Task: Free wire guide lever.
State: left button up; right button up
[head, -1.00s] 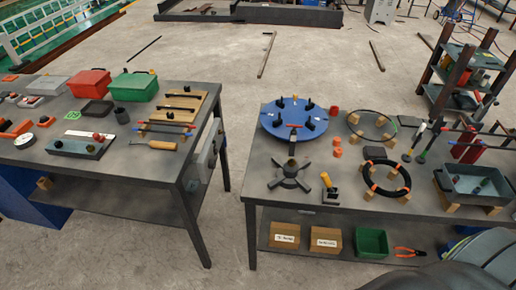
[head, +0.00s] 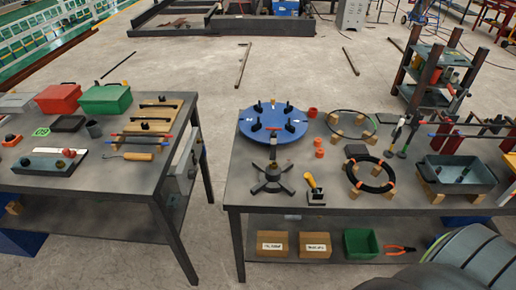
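A small lever with a yellow handle (head: 311,182) on a black base stands near the front edge of the right table (head: 240,190); I take it to be the wire guide lever. Its handle leans up and to the left. What holds it cannot be made out at this size. Left of it is a dark cross-shaped stand (head: 272,180). Behind that is a blue round plate (head: 273,122) with several black posts. A black wire coil with orange ties (head: 371,175) lies to the right on wooden blocks. Neither of my grippers is in view.
A grey tray (head: 457,172) stands farther right on the table. The lower shelf holds two cardboard boxes, a green bin (head: 361,243) and orange-handled pliers (head: 399,249). A left table (head: 90,180) holds tools and bins. Open floor lies between the tables.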

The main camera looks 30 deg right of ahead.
aim_at(307, 176)
jog(key=z, duration=1.4)
jog(key=i+l+z, duration=0.2)
jog(key=l, duration=0.15)
jog(key=k, duration=0.05)
